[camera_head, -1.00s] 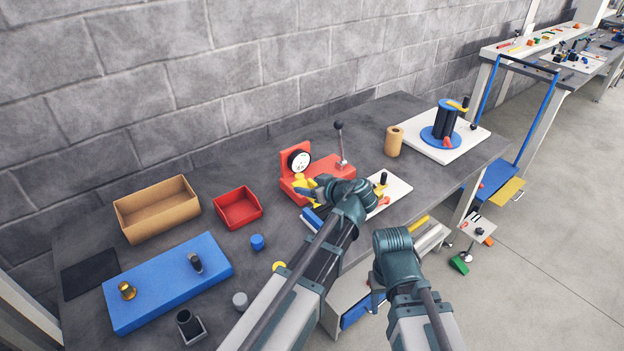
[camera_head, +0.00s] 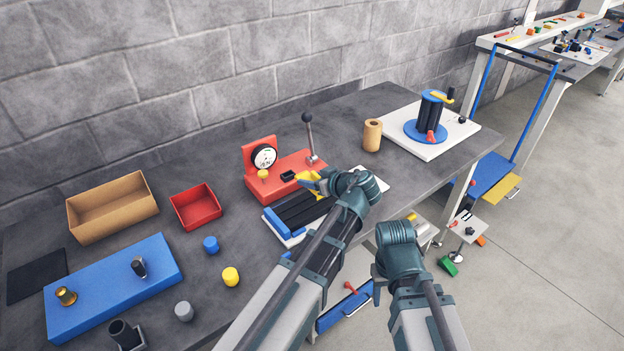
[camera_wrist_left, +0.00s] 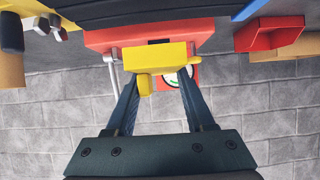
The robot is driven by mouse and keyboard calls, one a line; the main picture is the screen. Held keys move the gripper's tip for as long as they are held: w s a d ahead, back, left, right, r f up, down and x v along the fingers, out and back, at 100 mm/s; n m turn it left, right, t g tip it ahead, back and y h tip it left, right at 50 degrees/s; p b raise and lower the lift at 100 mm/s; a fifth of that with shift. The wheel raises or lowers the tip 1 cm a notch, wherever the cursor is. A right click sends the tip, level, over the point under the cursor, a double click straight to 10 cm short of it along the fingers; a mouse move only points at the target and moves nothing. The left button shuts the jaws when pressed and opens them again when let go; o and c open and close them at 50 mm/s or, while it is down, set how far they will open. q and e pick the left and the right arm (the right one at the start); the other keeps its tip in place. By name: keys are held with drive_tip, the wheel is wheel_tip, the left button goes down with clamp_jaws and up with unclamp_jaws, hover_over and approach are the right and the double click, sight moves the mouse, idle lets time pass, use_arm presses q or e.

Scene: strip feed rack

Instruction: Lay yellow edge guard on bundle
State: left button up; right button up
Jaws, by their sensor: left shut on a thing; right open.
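The yellow edge guard (camera_wrist_left: 162,57) is a small angled piece gripped between the fingers of my left gripper (camera_wrist_left: 160,75) in the left wrist view. In the head view the yellow guard (camera_head: 312,185) shows at my left gripper (camera_head: 322,180), by the far right end of the bundle. The bundle (camera_head: 300,209) is a row of black bars lying beside a blue bar on a white base, in front of the red gauge device. It fills the top of the left wrist view (camera_wrist_left: 180,12). Whether guard and bundle touch is unclear. My right gripper (camera_head: 378,277) hangs past the table's front edge, its fingers mostly hidden.
The red device (camera_head: 285,178) with a gauge and an upright lever stands behind the bundle. A red bin (camera_head: 196,222), tan box (camera_head: 112,224) and blue block (camera_head: 112,290) lie left. A tan roll (camera_head: 372,135) and blue spool (camera_head: 430,130) stand right.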

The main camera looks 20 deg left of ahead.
use_arm(q)
drive_tip(key=shift+f, duration=0.15)
use_arm(e)
drive_tip(key=shift+f, duration=0.15)
use_arm(q)
drive_tip(key=shift+f+b, duration=2.25)
drive_tip(key=shift+b, duration=0.15)
use_arm(e)
drive_tip(key=shift+f, duration=2.3)
use_arm(q)
drive_tip(key=shift+f+b, duration=1)
drive_tip(key=shift+f, duration=0.05)
use_arm(e)
drive_tip(key=shift+f, duration=1)
use_arm(q)
drive_tip(key=o, duration=1.4)
drive_tip(key=shift+r, duration=0.1)
use_arm(e)
drive_tip(key=shift+r, duration=0.1)
